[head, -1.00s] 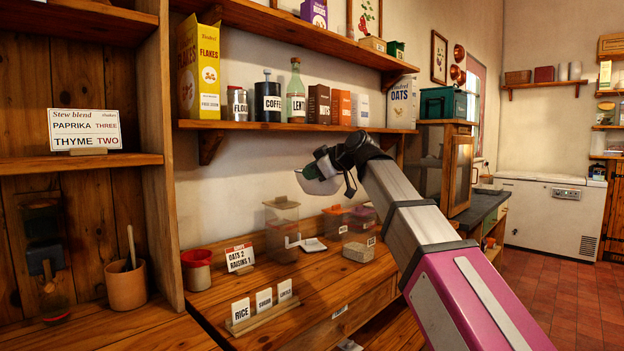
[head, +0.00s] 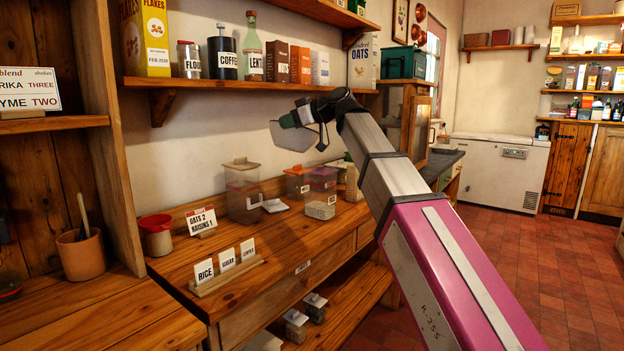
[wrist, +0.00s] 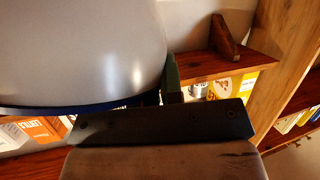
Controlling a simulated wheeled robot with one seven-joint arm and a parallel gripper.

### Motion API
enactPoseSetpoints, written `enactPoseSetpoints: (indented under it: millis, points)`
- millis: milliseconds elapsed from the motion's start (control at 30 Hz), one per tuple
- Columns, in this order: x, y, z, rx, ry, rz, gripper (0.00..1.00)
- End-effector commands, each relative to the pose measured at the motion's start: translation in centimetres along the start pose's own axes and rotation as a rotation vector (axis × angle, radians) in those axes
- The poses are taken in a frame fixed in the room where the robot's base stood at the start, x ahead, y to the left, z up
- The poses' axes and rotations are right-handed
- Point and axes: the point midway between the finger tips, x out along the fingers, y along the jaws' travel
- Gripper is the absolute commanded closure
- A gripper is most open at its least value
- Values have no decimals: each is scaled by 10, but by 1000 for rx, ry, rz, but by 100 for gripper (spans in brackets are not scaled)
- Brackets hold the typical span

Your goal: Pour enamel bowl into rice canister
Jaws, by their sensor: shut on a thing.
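My gripper (head: 300,116) is shut on the enamel bowl (head: 296,138), a white bowl held in the air above the counter, in front of the wall. In the wrist view the pale bowl (wrist: 80,45) fills the upper left, with a dark blue rim. Its contents do not show. Below it on the counter stand a tall clear canister (head: 243,195) with a lid and a low clear container of pale grains (head: 320,210). A taller pale-filled container (head: 353,183) stands behind near my arm. Their labels are too small to read, so I cannot tell which is the rice canister.
Label cards on a wooden stand, one reading RICE (head: 204,271), are at the counter's front. Orange-lidded (head: 298,182) and purple-lidded (head: 323,180) containers stand at the back. A red-and-white pot (head: 156,236) is at left. The shelf (head: 240,84) with packets runs above.

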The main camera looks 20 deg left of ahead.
Motion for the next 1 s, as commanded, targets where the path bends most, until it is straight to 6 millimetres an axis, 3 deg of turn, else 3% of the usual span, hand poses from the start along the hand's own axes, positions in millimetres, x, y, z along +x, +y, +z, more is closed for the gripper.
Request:
enactPoseSetpoints:
  millis: [1000]
  points:
    - [-4, 15, 18, 183, 96, -46, 100]
